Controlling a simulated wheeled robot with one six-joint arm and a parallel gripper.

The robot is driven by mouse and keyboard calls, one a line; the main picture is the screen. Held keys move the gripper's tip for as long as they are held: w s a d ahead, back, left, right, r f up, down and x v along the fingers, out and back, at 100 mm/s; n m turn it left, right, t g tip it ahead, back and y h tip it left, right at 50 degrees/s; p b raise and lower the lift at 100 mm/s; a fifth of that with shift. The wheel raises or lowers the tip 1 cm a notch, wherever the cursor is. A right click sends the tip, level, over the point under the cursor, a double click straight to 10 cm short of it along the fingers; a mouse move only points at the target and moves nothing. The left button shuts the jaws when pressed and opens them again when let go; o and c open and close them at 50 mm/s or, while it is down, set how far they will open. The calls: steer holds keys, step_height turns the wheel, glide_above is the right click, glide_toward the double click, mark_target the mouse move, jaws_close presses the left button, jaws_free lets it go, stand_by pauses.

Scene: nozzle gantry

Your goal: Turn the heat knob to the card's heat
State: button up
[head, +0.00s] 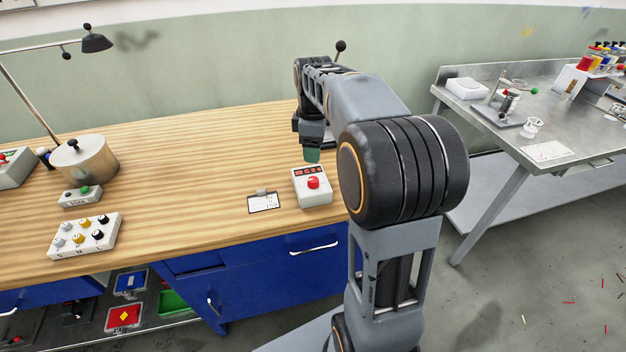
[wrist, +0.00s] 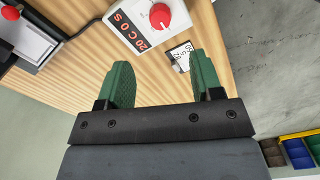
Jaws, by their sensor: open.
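The heat box (head: 325,197) is a white block with a red knob (head: 313,182) and a red-lettered display (head: 309,170), near the front edge of the wooden bench. My gripper (head: 312,155) is just behind the box, above the bench. Its green fingers are apart and empty in the wrist view (wrist: 161,62), not touching the knob.
On the bench at left are a metal pot (head: 84,160), a small box with a green button (head: 80,196), a white panel of several knobs (head: 85,238) and a lamp (head: 95,40). A metal table (head: 470,90) with equipment stands at right. The bench between pot and card is clear.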

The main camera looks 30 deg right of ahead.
mark_target(313, 179)
step_height(313, 179, down, 11)
steer(key=shift+r+b, duration=0.15)
steer(key=shift+b, duration=0.15)
steer(key=c, duration=0.9)
